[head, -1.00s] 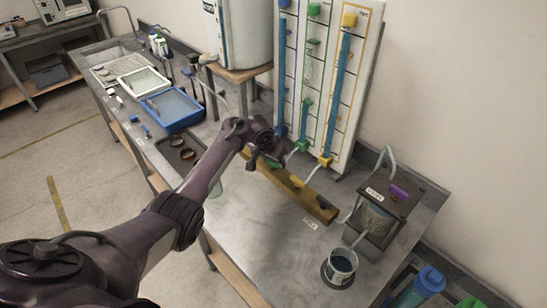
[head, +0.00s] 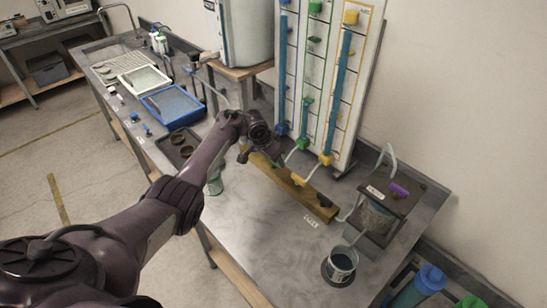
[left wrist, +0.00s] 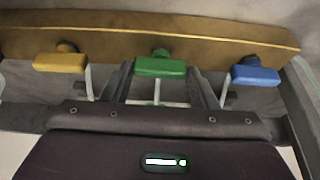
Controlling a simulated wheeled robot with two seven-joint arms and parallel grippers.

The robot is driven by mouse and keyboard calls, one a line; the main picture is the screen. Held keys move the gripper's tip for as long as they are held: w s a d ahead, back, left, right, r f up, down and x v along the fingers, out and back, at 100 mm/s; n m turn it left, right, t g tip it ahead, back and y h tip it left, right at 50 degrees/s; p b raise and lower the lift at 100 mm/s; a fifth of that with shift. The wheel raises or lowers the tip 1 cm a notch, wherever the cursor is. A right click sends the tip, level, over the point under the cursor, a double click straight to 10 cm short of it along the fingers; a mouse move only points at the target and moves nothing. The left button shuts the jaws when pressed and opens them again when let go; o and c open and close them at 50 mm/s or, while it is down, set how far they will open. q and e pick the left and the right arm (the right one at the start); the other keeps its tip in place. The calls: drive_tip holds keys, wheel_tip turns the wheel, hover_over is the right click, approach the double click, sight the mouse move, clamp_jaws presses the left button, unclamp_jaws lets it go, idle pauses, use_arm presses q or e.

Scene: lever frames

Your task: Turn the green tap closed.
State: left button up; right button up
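The green tap (left wrist: 160,67) sits in the middle of a brown wooden bar (left wrist: 215,38), between a yellow tap (left wrist: 60,63) and a blue tap (left wrist: 255,75). Its green handle lies along the bar in the left wrist view, like the other two. My left gripper (left wrist: 160,78) is open, with one finger on each side of the green handle; I cannot tell whether they touch it. In the head view my left gripper (head: 247,155) is at the bar's far end, and the green tap is hidden there by the arm. My right gripper is not in view.
A board with blue, green and yellow columns (head: 345,95) stands behind the bar, joined to it by tubes. A cup (head: 341,262) and a dark-topped container (head: 385,195) stand to the right. A blue tray (head: 175,106) lies further left. The bench front is clear.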

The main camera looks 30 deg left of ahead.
use_arm(q)
drive_tip(key=o, duration=0.5)
drive_tip(key=shift+c, duration=0.2)
drive_tip(key=v, duration=0.7)
drive_tip(key=shift+r+p, duration=0.4)
drive_tip(key=shift+p, duration=0.05)
drive_tip(key=shift+s, duration=0.15)
